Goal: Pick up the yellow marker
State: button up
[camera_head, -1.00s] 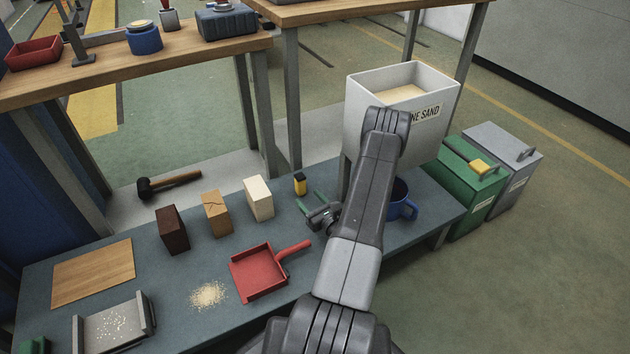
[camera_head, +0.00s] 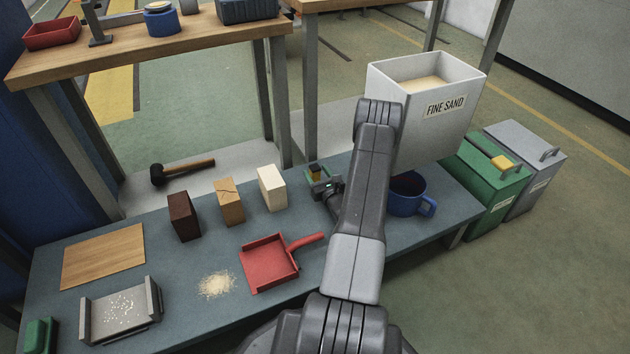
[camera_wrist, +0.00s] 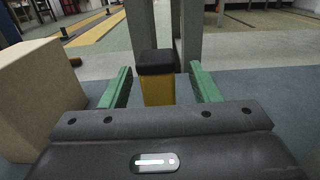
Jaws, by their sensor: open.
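The yellow marker (camera_wrist: 158,92) is a short, stubby block with a black cap, standing upright on the blue-grey bench. In the wrist view it stands between the two green fingers of my gripper (camera_wrist: 161,88), with a visible gap on each side. In the head view my gripper (camera_head: 318,180) is around the marker (camera_head: 314,172), which is partly hidden by the gripper. The gripper is open, and its fingers do not appear to touch the marker.
A cream block (camera_head: 272,188) stands close on the left, with an orange-brown block (camera_head: 229,202) and a dark brown block (camera_head: 184,216) beyond. A red dustpan (camera_head: 268,263) lies in front. A blue mug (camera_head: 408,197) and the FINE SAND bin (camera_head: 420,120) are right.

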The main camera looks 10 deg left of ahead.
jog(key=x, duration=0.3)
jog(key=shift+a+b, duration=0.15)
jog(key=shift+b, duration=0.25)
jog(key=shift+c, duration=0.5)
jog(key=c, duration=1)
jog(key=shift+o, duration=0.2)
jog(key=shift+r, duration=0.1)
notch_tip(320, 180, up, 10)
jog(key=p, duration=0.3)
jog(key=shift+p, duration=0.4)
